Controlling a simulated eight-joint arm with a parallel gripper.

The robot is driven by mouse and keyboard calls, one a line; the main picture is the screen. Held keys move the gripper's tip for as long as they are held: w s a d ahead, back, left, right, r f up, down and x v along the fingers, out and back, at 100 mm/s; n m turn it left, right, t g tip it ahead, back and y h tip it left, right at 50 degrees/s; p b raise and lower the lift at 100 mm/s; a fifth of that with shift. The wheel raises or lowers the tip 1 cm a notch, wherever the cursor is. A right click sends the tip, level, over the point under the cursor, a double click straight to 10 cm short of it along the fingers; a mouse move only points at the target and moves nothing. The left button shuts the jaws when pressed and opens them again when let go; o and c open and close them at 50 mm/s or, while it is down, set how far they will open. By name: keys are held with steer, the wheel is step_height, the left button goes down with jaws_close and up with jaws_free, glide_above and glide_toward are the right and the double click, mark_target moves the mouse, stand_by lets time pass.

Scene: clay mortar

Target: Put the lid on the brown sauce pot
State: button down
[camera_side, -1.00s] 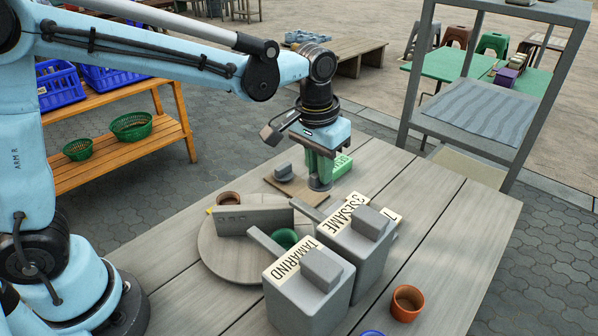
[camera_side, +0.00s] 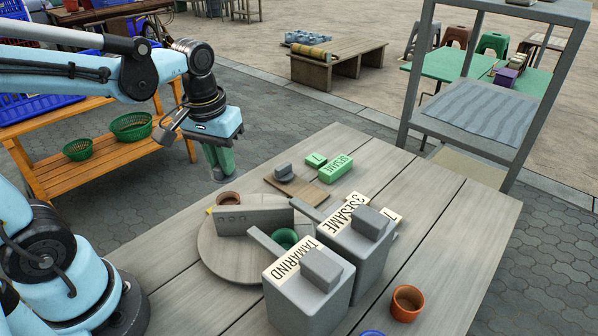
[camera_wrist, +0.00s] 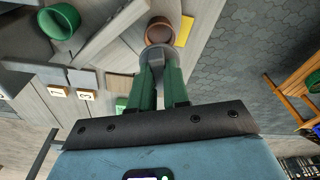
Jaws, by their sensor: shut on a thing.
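The brown sauce pot (camera_side: 228,199) is small, round and open, at the far left of the table beside a grey upright panel. It also shows in the wrist view (camera_wrist: 159,25), at the top centre. My gripper (camera_side: 219,162) is shut on a small round grey lid (camera_side: 220,176), held by its knob between the green fingers. The lid hangs in the air. In the side view it appears just above and behind the pot, near the table's left edge. In the wrist view the lid (camera_wrist: 150,54) overlaps the pot's near rim; its exact height is unclear.
A grey panel (camera_side: 255,219) stands on a round board (camera_side: 212,250) with a green pot (camera_side: 286,239). Tall grey TAMARIND (camera_side: 308,292) and SESAME (camera_side: 358,250) boxes stand to the right. A wooden board (camera_side: 300,188) holds a grey knobbed piece. An orange pot (camera_side: 408,301) stands front right.

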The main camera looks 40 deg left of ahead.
mark_target(224, 183)
steer(key=shift+s+a+f, duration=0.1)
steer(key=shift+f, duration=2.3)
steer(key=shift+f, duration=0.45)
steer(key=c, duration=1)
jaws_free()
steer(key=shift+c, duration=0.2)
steer(key=shift+o, duration=0.5)
steer(key=o, duration=0.4)
steer(key=shift+r, duration=3.55)
